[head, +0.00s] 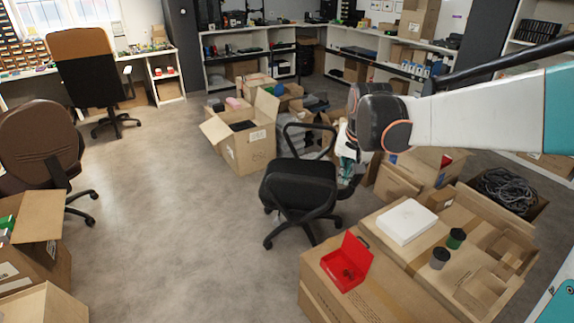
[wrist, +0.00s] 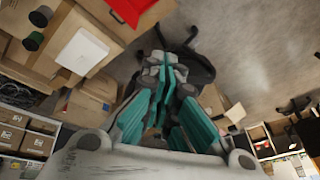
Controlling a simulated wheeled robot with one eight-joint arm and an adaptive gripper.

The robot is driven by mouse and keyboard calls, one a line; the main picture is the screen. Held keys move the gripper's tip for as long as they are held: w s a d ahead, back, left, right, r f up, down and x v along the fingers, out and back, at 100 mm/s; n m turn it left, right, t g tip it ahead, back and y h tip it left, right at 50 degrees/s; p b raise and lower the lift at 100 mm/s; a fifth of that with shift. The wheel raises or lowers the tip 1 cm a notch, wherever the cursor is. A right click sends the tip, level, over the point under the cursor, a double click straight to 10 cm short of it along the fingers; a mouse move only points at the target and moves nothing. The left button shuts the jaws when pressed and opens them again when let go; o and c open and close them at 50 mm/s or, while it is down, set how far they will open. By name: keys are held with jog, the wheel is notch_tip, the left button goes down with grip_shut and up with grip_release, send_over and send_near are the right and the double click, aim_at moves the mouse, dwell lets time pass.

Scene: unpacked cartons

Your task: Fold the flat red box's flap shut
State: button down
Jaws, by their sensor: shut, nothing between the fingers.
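The flat red box (head: 343,279) lies on a large cardboard carton at the lower middle right of the head view. Its red flap (head: 357,252) stands up along the back right side, so the box is open. In the wrist view only part of the red box (wrist: 128,8) shows, cut off by the top edge. My gripper (head: 347,180) is shut and empty, in front of the black office chair in the head view, well above and behind the box and apart from it. Its teal fingers show in the wrist view (wrist: 163,72).
A black office chair (head: 300,187) stands behind. Open floor (head: 190,230) lies to the left.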

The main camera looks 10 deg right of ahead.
jog(key=w+d+f+m+g, duration=0.1)
jog(key=w+d+f+m, duration=0.1)
jog(key=w+d+f, duration=0.4)
jog(key=m+g+p, duration=0.2)
jog(key=m, duration=0.2)
send_over(353, 235)
jog(key=w, duration=0.2)
notch_tip(353, 235, down, 17)
jog(key=shift+s+d+f+m+g+y+b, duration=0.15)
jog(key=shift+f+m+b, duration=0.35)
jog(key=shift+f, duration=3.1)
jog(key=shift+d+f+m+g+y+b, duration=0.15)
jog(key=shift+f+b, duration=0.6)
jog(key=shift+f, duration=2.85)
jog(key=shift+s+d+f+m+g+b, duration=0.15)
jog(key=shift+f+m+b, duration=0.35)
jog(key=shift+f, duration=3.1)
jog(key=shift+s+a+f, duration=0.5)
jog(key=shift+a+f, duration=0.35)
jog(key=shift+a, duration=0.75)
jog(key=shift+s+a+f, duration=0.45)
jog(key=shift+a+f, duration=0.45)
jog(key=shift+a, duration=0.7)
jog(key=shift+s+a+f, duration=0.5)
jog(key=shift+a+f, duration=0.35)
jog(key=shift+a, duration=0.75)
notch_tip(353, 235, up, 11)
jog(key=p, duration=0.3)
jog(key=shift+p, duration=0.4)
